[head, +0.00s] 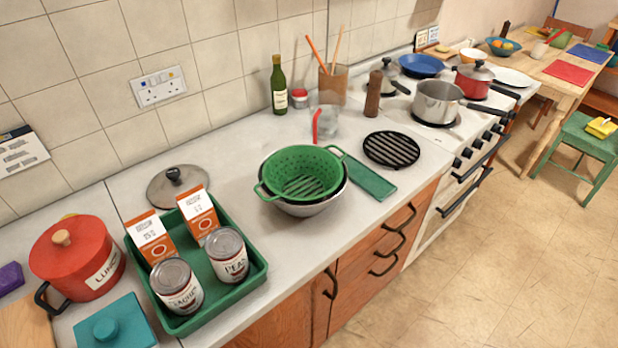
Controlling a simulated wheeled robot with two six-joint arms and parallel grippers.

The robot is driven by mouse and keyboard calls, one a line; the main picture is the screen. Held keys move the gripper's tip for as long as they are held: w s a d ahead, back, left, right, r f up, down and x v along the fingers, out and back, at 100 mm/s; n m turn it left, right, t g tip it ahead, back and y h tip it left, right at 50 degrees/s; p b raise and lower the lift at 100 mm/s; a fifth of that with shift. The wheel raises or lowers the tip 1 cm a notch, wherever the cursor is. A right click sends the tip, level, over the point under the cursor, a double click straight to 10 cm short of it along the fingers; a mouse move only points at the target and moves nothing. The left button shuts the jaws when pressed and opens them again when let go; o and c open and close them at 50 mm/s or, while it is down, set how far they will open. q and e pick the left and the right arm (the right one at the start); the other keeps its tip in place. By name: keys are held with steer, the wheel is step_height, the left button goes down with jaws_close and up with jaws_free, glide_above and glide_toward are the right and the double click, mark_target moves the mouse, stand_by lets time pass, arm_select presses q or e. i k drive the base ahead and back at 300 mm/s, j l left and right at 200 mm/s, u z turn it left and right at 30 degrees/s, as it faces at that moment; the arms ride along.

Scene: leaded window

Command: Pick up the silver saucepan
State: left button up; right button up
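The silver saucepan (436,104) stands upright on a front burner of the white stove, at the right of the head view. It has no lid, looks empty inside, and its dark handle points to the right, over the stove's front part. Neither of my grippers shows in the head view.
A pepper mill (373,95) stands left of the saucepan, near a black round trivet (391,149). A green colander (303,172) sits in a metal bowl on the counter. A green tray (252,270) holds cans and cartons. The floor (480,260) before the stove is clear.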

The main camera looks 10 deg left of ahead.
mark_target(438, 102)
steer(key=i+l+u, duration=0.1)
steer(key=l+u, duration=1.1)
steer(key=i, duration=0.05)
